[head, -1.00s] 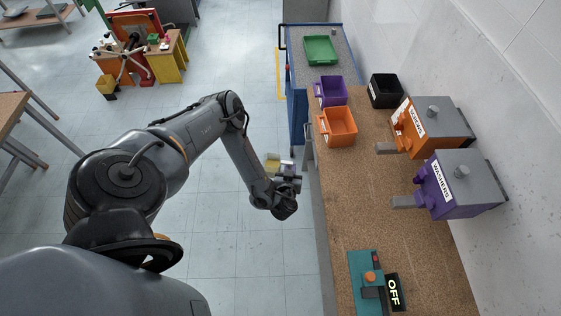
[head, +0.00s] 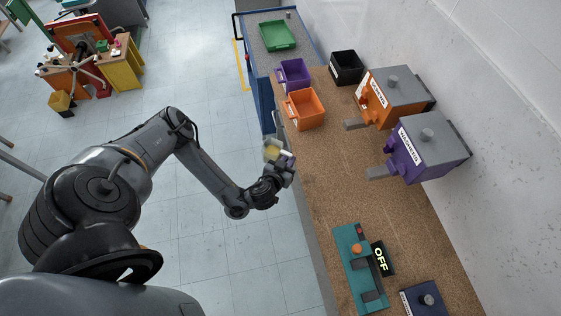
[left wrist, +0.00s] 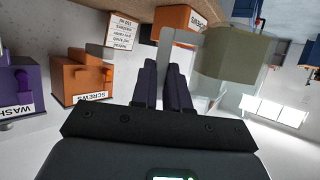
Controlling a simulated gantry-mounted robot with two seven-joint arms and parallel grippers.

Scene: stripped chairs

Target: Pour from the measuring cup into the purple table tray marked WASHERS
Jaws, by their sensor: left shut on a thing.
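My left gripper (head: 284,171) is shut on the measuring cup (head: 272,153), beside the bench's left edge. In the left wrist view the cup (left wrist: 236,55) is clear, with a dull yellowish mass inside; its handle sits between my fingers (left wrist: 165,85). I cannot tell its exact tilt. A small open purple tray (head: 293,76) stands on the far bench, beyond my gripper; its marking is not readable here. A purple dispenser marked WASHERS (head: 428,150) stands at the bench's right side; it also shows in the left wrist view (left wrist: 22,95). My right gripper is not in view.
An orange tray (head: 305,110) stands between my gripper and the purple tray. A black bin (head: 346,67), a SCREWS dispenser (head: 397,97) and a green tray (head: 277,36) are around. A teal device with an OFF sign (head: 358,265) is at the near bench. The middle bench is clear.

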